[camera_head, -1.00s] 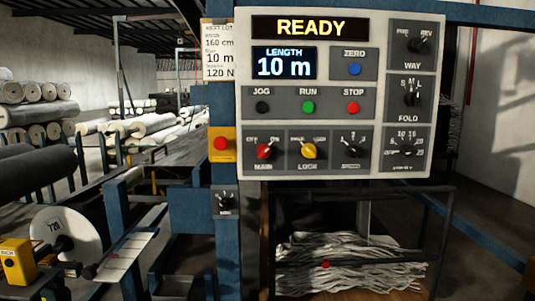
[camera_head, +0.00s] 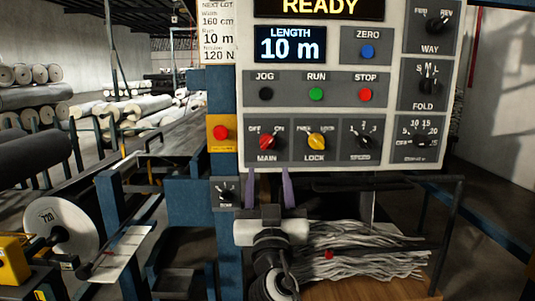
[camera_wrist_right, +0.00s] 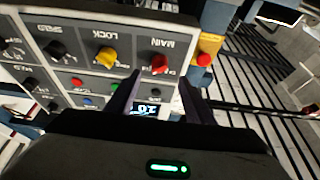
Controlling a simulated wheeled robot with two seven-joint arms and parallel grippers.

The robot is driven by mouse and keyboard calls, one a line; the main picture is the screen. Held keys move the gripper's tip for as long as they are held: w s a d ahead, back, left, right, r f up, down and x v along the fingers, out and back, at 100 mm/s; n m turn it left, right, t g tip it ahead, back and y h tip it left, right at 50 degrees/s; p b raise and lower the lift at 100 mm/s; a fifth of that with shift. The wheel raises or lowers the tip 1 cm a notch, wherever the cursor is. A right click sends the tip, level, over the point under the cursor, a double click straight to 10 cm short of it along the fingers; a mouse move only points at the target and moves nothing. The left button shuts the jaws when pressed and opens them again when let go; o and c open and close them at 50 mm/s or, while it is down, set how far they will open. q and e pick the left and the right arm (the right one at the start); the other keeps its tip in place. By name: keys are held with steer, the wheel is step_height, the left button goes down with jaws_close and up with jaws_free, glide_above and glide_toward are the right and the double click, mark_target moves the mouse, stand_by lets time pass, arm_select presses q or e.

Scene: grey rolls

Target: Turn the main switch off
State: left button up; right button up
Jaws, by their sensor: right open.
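The main switch (camera_head: 267,142) is a red knob at the lower left of the control panel (camera_head: 345,160), between OFF on its left and ON on its right. Its pointer appears tilted up and right, toward ON. My right gripper (camera_head: 268,174) is open and empty, its two purple fingers pointing up just below the switch. In the right wrist view the main switch (camera_wrist_right: 159,63) lies ahead, between the lines of the two fingers (camera_wrist_right: 158,80). No contact shows. My left gripper is not in view.
The yellow LOCK knob (camera_head: 316,142) is right of the main switch. A red button on a yellow plate (camera_head: 221,133) is to its left on the blue post. A small black knob (camera_head: 226,191) is lower on the post. Grey strips (camera_head: 370,250) lie in a rack below.

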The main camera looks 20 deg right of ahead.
mark_target(267, 147)
steer(key=p+x, duration=0.2)
steer(key=x, duration=0.8)
steer(key=shift+r, duration=0.15)
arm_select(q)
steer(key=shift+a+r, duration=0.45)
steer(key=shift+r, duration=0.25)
arm_select(e)
steer(key=c, duration=1)
steer(key=shift+c, duration=0.2)
